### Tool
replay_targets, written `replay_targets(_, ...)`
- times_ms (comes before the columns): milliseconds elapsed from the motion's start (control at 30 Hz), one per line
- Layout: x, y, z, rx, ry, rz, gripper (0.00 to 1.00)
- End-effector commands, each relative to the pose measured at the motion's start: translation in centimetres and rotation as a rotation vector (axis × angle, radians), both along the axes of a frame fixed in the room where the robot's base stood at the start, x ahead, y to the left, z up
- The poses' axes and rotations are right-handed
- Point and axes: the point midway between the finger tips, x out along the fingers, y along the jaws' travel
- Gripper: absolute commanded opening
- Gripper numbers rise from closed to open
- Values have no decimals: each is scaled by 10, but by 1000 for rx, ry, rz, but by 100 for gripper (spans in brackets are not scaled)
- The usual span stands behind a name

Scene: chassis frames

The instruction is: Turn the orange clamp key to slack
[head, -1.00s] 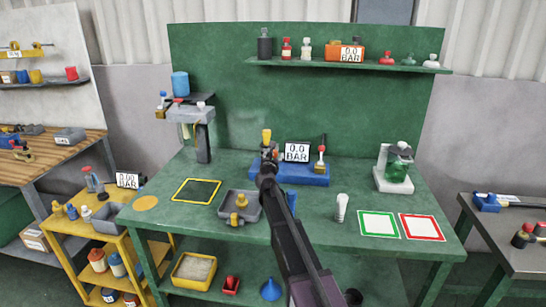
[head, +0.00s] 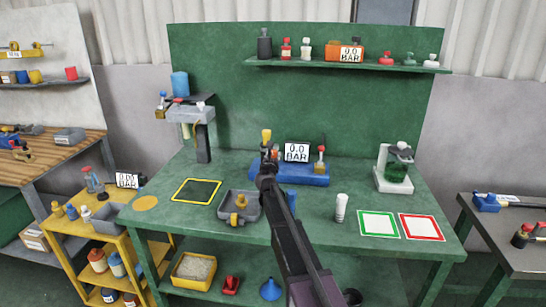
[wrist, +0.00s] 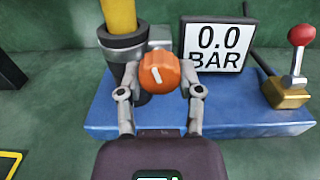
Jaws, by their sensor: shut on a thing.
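The orange clamp key (wrist: 158,72) shows in the wrist view as a round knob with a white pointer line. The key sits on the front of a dark clamp (wrist: 121,52) that holds a yellow cylinder (wrist: 119,16) upright. My gripper (wrist: 158,92) has its two fingers on either side of the key and is shut on it.
A 0.0 BAR display (wrist: 219,46) stands right of the key. A red-knobbed lever (wrist: 297,62) stands further right on the base. A grey tray (head: 224,208), a white-capped cylinder (head: 341,208) and a green-liquid device (head: 396,168) stand on the bench.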

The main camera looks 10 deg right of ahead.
Motion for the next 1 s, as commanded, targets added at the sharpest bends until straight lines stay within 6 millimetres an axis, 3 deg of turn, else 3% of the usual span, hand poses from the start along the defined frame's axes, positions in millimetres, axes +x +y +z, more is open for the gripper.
replay_targets(1000, 1, -3, 2, -843, 271, 1, 0)
